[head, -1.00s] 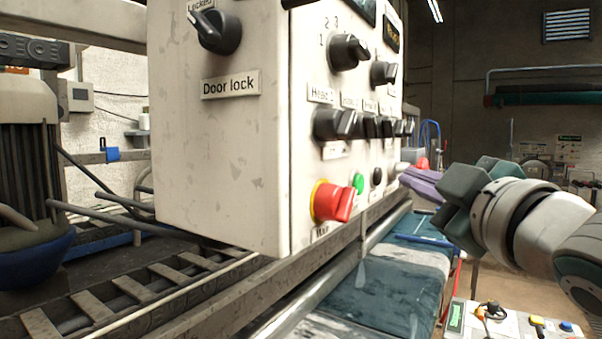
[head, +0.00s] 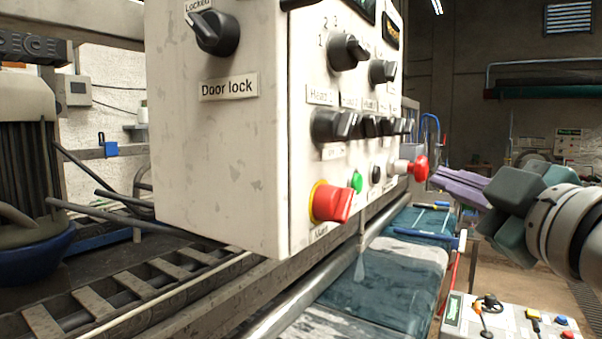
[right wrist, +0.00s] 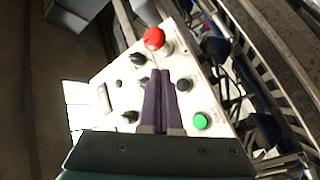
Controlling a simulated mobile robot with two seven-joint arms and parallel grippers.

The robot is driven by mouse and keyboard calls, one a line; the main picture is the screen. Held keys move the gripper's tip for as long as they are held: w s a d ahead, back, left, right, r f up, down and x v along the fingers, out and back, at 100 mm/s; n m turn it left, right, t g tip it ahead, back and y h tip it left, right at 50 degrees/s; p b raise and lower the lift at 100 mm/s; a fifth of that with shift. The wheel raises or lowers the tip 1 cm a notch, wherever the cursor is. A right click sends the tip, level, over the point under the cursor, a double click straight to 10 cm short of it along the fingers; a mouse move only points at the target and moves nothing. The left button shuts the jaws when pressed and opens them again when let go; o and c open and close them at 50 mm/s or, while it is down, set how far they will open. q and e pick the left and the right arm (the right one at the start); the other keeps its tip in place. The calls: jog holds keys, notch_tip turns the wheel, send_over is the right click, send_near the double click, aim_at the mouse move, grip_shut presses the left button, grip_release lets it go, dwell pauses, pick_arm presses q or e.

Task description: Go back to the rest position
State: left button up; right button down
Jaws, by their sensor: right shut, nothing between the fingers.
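My right gripper (head: 437,178) comes in from the right in the head view, with its purple fingers pointing left toward the control box (head: 220,150). It is shut and empty. In the right wrist view its fingers (right wrist: 160,76) are together in front of a pale panel with knobs and buttons. A red mushroom button (head: 420,168) on the control box is just left of the fingertips in the head view, and I see a gap between them. My left gripper is not in view.
The control box carries a Door lock knob (head: 213,33), several black knobs, a green button (head: 356,182) and a red main switch (head: 331,203). A metal rail (head: 335,270) runs below it. A smaller control panel (head: 510,318) stands at lower right. Open floor lies behind it.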

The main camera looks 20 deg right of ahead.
jog(key=shift+f, duration=0.1)
jog(key=s+a+f+m+g, duration=0.3)
jog(key=s+f+g, duration=0.2)
jog(key=s+f, duration=0.3)
jog(key=s+a+f+m+g, duration=0.3)
jog(key=s+f+g, duration=0.25)
jog(key=f, duration=0.55)
jog(key=s+a+f+g+y, duration=0.1)
jog(key=s+a+f+g, duration=0.1)
jog(key=s, duration=0.3)
jog(key=s+a+f+g+y, duration=0.1)
jog(key=s+a+f+g, duration=0.1)
jog(key=s, duration=0.3)
notch_tip(320, 180, up, 22)
jog(key=s+p, duration=0.1)
jog(key=p, duration=2.1)
jog(key=shift+a+m+g, duration=0.2)
jog(key=shift+m+g, duration=0.15)
jog(key=shift+m, duration=0.05)
jog(key=shift+s, duration=0.1)
